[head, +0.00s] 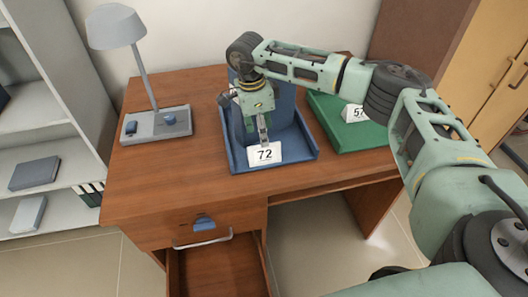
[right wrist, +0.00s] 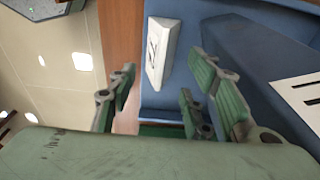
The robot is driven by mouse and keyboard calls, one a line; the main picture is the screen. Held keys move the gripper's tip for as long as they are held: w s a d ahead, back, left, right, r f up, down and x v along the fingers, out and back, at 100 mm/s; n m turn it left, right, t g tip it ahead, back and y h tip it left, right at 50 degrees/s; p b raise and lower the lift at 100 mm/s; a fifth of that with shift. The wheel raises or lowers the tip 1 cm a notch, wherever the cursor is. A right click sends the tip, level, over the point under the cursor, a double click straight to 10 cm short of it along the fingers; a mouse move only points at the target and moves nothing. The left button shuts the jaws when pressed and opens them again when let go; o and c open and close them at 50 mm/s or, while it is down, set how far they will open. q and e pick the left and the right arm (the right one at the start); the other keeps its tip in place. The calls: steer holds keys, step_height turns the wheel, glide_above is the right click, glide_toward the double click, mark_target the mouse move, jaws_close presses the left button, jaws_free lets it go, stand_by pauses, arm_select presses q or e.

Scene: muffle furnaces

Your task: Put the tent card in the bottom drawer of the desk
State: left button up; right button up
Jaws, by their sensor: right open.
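A white tent card (head: 265,153) marked "72" stands at the front edge of a blue tray on the desk (head: 180,95). My right gripper (head: 264,135) reaches down just behind and above this card. In the right wrist view its fingers (right wrist: 165,92) are apart, and the card (right wrist: 163,52) shows beyond them, between their lines. I cannot tell whether a finger touches it. The bottom drawer (head: 215,268) is pulled open below the front left of the desk, and its inside looks empty where it shows. My left gripper is not in view.
The blue tray (head: 305,150) holds a tall blue object (head: 284,105). A green tray (head: 360,142) to the right holds another tent card (head: 354,113), marked "57". A lamp (head: 160,125) stands at the left.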

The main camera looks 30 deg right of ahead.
mark_target(264, 152)
steer(key=f, duration=0.2)
steer(key=f+p, duration=0.1)
steer(key=f, duration=0.2)
steer(key=shift+s+d+f+p, duration=0.1)
steer(key=shift+d+f+p, duration=0.2)
steer(key=shift+d+f, duration=0.1)
steer(key=shift+f, duration=0.35)
jaws_close()
